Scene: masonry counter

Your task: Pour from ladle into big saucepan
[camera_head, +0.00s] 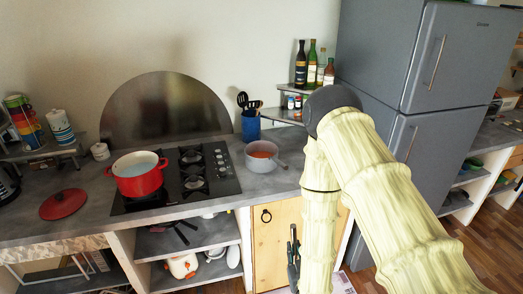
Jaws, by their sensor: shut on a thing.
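A red pot (138,183), the bigger of two pans, stands upright on the left of the black cooktop, open, pale inside. A smaller grey saucepan (261,163) with orange-red contents stands on the counter right of the cooktop. My gripper (293,250) shows small and dark left of my pale forearm, low in front of the cabinet door, below the counter edge and apart from both pans. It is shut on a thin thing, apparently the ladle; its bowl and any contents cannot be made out.
A red lid (63,204) lies left of the cooktop (192,178). A blue utensil holder (251,126) stands behind the grey saucepan. Bottles (311,66) stand on a corner shelf beside the grey fridge (420,70). The front counter strip is clear.

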